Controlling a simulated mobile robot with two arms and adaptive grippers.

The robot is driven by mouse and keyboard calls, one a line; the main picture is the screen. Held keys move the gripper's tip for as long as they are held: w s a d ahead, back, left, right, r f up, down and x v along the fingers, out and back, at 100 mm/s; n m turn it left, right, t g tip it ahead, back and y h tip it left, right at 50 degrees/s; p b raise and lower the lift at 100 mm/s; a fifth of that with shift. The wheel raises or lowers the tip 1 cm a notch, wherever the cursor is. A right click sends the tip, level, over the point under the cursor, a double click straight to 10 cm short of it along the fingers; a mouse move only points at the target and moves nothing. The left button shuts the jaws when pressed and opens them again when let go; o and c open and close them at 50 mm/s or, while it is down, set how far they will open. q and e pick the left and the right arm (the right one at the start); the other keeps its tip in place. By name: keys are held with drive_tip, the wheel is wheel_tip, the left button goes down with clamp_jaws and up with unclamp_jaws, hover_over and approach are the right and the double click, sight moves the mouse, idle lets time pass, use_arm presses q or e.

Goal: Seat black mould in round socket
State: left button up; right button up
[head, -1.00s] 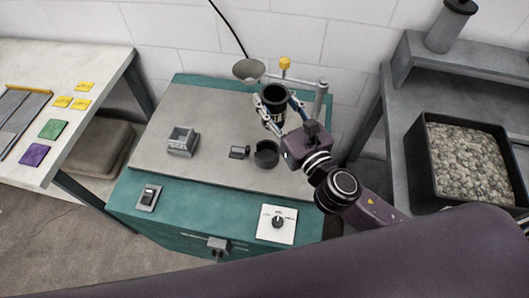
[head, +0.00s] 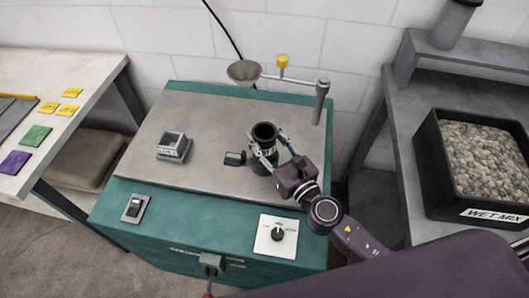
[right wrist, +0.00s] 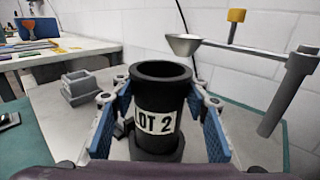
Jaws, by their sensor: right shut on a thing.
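The black mould (head: 264,133) is an open-topped cylinder with a white label; the label reads "LOT 2" in the right wrist view (right wrist: 158,121). My right gripper (head: 267,146) is shut on the mould, with a blue-padded finger on each side. The mould stands about upright over the dark round socket (head: 262,168) on the grey machine top. In the right wrist view its lower end meets the socket's ring (right wrist: 157,155). I cannot tell how deep it sits, because the lower edge is partly hidden. My left gripper is not in view.
A square grey block socket (head: 172,148) and a small dark block (head: 235,158) lie left of the mould. A funnel (head: 244,72) on an arm from a post (head: 320,102) stands behind. A knob panel (head: 277,235) and a switch (head: 136,208) are in front.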

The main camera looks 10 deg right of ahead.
sight(270, 154)
drive_tip(key=shift+f+b, duration=1.7)
drive_tip(key=shift+f, duration=0.5)
drive_tip(key=shift+f, duration=0.2)
drive_tip(key=o, duration=1.2)
drive_tip(key=shift+c, duration=0.2)
drive_tip(key=shift+r, duration=0.1)
